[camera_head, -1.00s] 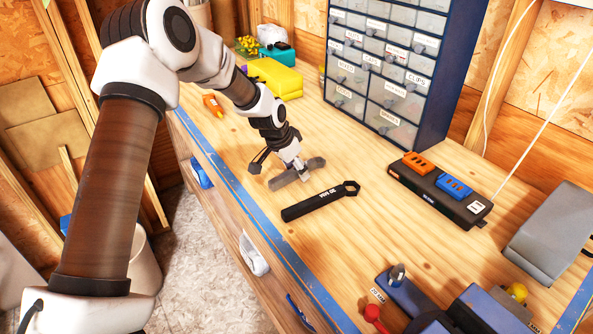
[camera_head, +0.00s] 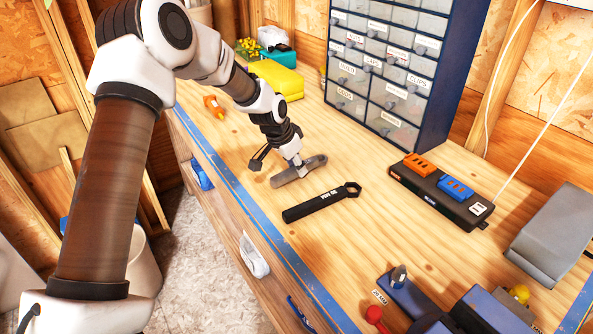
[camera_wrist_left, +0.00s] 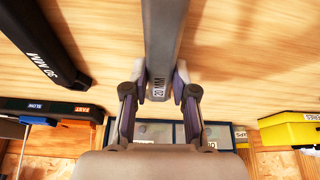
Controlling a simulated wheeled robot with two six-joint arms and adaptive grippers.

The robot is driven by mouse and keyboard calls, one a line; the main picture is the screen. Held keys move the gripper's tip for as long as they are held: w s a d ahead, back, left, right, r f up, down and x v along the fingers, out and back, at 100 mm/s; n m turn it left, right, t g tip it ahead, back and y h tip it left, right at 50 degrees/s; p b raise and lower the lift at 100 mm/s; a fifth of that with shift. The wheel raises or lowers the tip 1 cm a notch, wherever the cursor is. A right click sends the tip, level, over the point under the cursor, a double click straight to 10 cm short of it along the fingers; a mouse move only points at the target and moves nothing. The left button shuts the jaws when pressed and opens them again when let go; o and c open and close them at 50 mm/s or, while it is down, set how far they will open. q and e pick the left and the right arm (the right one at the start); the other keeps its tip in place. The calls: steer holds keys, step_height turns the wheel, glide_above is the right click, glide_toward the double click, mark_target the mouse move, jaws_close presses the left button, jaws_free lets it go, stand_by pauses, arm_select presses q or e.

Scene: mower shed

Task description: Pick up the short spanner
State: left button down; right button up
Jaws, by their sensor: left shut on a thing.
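The short spanner looks to be the grey one (camera_head: 316,163) on the bench, shorter than the black one. My left gripper (camera_head: 299,172) is shut on the grey spanner near its middle. In the left wrist view, the grey spanner (camera_wrist_left: 163,35) runs between the fingers of my left gripper (camera_wrist_left: 160,85), with a small "MM" mark near them. I cannot tell whether it touches the bench. A longer black spanner (camera_head: 322,204) with a ring end lies apart, nearer the front edge; its handle (camera_wrist_left: 45,50) is at left in the wrist view. My right gripper is not in view.
A dark blue drawer cabinet (camera_head: 441,80) stands behind. A power strip (camera_head: 438,190) and a grey box (camera_head: 555,235) are at right. Yellow cases (camera_head: 278,78) and an orange item (camera_head: 213,106) lie farther left. Blue tape (camera_head: 240,200) marks the bench's front edge.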

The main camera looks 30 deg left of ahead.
arm_select(q)
steer(key=shift+s+d+r+b, duration=0.1)
steer(key=shift+s+r+b, duration=0.1)
steer(key=shift+r, duration=0.3)
steer(key=shift+s+d+r+b, duration=0.1)
steer(key=shift+r+b, duration=0.05)
steer(key=shift+r, duration=0.35)
steer(key=s+d+b, duration=0.1)
steer(key=s+d, duration=0.1)
steer(key=s, duration=0.2)
steer(key=s+d+r+b, duration=0.1)
steer(key=s+d+b, duration=0.1)
steer(key=s, duration=0.2)
steer(key=s+d+b, duration=0.2)
steer(key=s, duration=0.3)
steer(key=shift+d+r, duration=0.15)
steer(key=shift+d, duration=0.05)
steer(key=shift+s+d+r, duration=0.15)
steer(key=shift+s+d, duration=0.05)
steer(key=shift+s, duration=0.2)
